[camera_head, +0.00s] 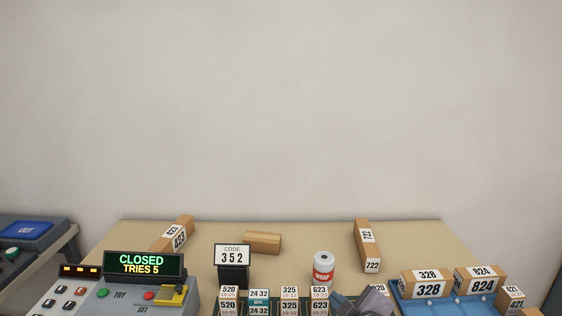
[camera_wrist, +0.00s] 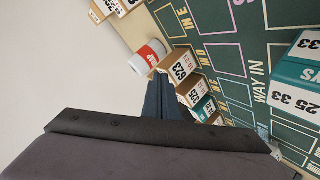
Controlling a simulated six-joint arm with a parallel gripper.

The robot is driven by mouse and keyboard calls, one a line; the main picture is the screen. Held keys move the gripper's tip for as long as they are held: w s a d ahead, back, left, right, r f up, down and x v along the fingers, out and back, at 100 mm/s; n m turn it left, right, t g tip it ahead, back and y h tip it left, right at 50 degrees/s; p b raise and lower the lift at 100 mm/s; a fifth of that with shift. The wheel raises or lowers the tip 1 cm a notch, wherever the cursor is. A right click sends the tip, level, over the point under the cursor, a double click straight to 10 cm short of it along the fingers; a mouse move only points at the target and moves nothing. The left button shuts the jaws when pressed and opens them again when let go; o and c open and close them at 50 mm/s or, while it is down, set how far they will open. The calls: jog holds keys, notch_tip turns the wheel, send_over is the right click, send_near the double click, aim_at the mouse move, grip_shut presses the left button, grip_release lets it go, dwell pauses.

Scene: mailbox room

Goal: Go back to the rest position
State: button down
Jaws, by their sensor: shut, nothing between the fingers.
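My gripper (camera_head: 374,301) shows at the bottom edge of the head view, right of centre, close to the white and red roll. In the wrist view its dark fingers (camera_wrist: 165,98) are together with nothing between them. They point toward a box labelled 623 (camera_wrist: 181,71) and the roll (camera_wrist: 150,57). I cannot tell if the fingers touch the box. Most of my arm is outside the head view.
A row of labelled boxes (camera_head: 289,294) stands at the front, left of my gripper. A blue tray (camera_head: 437,305) with boxes lies to the right. A code sign (camera_head: 232,256) and a console (camera_head: 120,299) reading CLOSED, TRIES 5 are at left. Above the table is only bare wall.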

jog(key=s+d+m+g+h+p, duration=0.1)
jog(key=s+d+m, duration=0.1)
jog(key=s+d+f+m+g+h+p, duration=0.1)
jog(key=s+d+m+g+p, duration=0.1)
jog(key=shift+s+h+p, duration=0.1)
jog(key=shift+h+p, duration=0.2)
jog(key=shift+h, duration=0.1)
jog(key=s, duration=0.1)
jog(key=s+m+g+p, duration=0.1)
jog(key=s+d+f+m+g+p, duration=0.1)
jog(key=shift+s, duration=0.15)
jog(key=s+m+g+p, duration=0.1)
jog(key=s, duration=0.1)
jog(key=s+g+p, duration=0.1)
jog(key=s, duration=0.1)
jog(key=s+m+g, duration=0.1)
jog(key=s, duration=0.1)
jog(key=shift+s+a+f+m+g+h+p, duration=0.2)
jog(key=shift+s+f+m+g+h+p, duration=0.1)
jog(key=shift+g+p, duration=0.1)
jog(key=s+a+m+g+y+p, duration=0.1)
jog(key=s+a+m+g+p, duration=0.1)
jog(key=s, duration=0.6)
jog(key=shift+a+r+g, duration=0.25)
jog(key=shift+r+g, duration=0.1)
jog(key=shift+g, duration=0.45)
